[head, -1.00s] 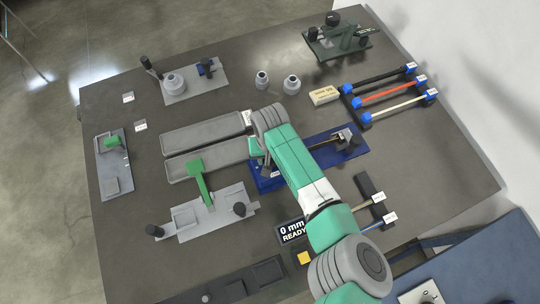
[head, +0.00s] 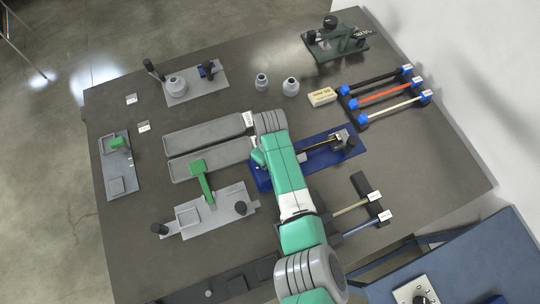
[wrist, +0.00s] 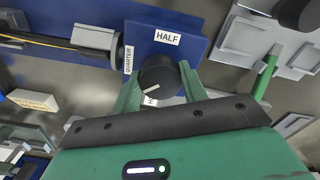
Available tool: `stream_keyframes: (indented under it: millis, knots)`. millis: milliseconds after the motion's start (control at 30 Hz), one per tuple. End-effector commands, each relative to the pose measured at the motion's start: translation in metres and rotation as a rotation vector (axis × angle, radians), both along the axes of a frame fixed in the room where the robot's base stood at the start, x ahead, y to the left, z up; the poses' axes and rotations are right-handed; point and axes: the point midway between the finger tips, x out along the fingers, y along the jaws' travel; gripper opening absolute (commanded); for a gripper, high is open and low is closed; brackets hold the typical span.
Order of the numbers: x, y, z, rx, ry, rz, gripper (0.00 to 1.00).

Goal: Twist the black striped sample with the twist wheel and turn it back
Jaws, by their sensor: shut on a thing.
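The twist wheel is a black round knob (wrist: 158,70) with a white pointer line, at the end of a blue fixture (wrist: 190,18) in the wrist view. White labels reading HALF and QUARTER sit around it; a third label is partly hidden. My gripper (wrist: 161,88) is shut on the knob, one green finger on each side. The black striped sample (wrist: 38,40), dark with a yellow stripe, runs from the wheel side through a grey clamp. In the head view the sample (head: 318,146) lies along the blue fixture (head: 345,155); my arm hides the wheel.
Two grey trays (head: 205,134) lie left of my arm. A grey fixture with a green lever (head: 203,180) stands nearby. A rack with black, red and white samples (head: 380,96) is at the right; a smaller rack (head: 364,186) holds two more. A tan block (head: 321,97) lies behind.

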Motion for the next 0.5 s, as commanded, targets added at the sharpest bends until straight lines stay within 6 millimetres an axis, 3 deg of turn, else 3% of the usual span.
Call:
stream_keyframes:
  millis: [500]
  knots:
    - [0.0011,0.0005,0.0005,0.003,0.0,0.485,0.19]
